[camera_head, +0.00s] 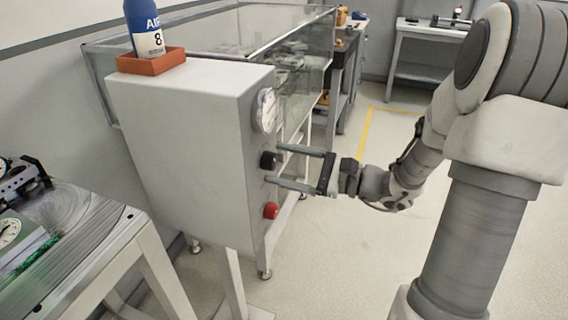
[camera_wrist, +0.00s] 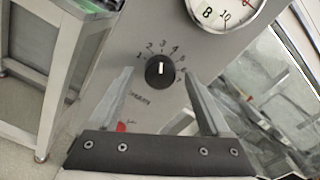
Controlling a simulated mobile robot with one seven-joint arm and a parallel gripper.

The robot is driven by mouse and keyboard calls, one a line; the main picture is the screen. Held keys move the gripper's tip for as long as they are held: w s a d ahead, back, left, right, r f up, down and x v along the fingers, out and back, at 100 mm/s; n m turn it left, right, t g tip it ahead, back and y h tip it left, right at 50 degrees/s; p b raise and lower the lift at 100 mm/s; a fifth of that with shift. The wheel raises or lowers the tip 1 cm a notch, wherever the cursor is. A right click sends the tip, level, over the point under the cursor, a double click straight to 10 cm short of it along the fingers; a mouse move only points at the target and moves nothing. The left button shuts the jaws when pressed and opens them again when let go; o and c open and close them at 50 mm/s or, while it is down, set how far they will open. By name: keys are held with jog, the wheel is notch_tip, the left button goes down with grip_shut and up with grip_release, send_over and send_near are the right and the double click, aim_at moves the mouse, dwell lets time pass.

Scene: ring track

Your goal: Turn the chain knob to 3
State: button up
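The chain knob (camera_wrist: 159,71) is a round black dial on the grey panel in the wrist view. Its white mark points up, roughly at the 3 of the printed scale around it. The knob also shows in the head view (camera_head: 269,160), on the front of the grey cabinet (camera_head: 185,140). My gripper (camera_head: 275,164) is open, its two fingers pointing at the panel on either side of the knob. Gaps show between knob and fingers in the wrist view (camera_wrist: 158,76); whether the fingertips touch the panel I cannot tell.
A round gauge (camera_head: 265,110) sits above the knob and a red button (camera_head: 271,211) below it. An orange tray (camera_head: 151,62) with a blue bottle (camera_head: 145,28) stands on the cabinet. A glass-walled tank (camera_head: 220,30) is behind.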

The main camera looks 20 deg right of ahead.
jog(key=p+v, duration=0.3)
jog(key=v, duration=1.4)
jog(key=shift+s+d, duration=0.15)
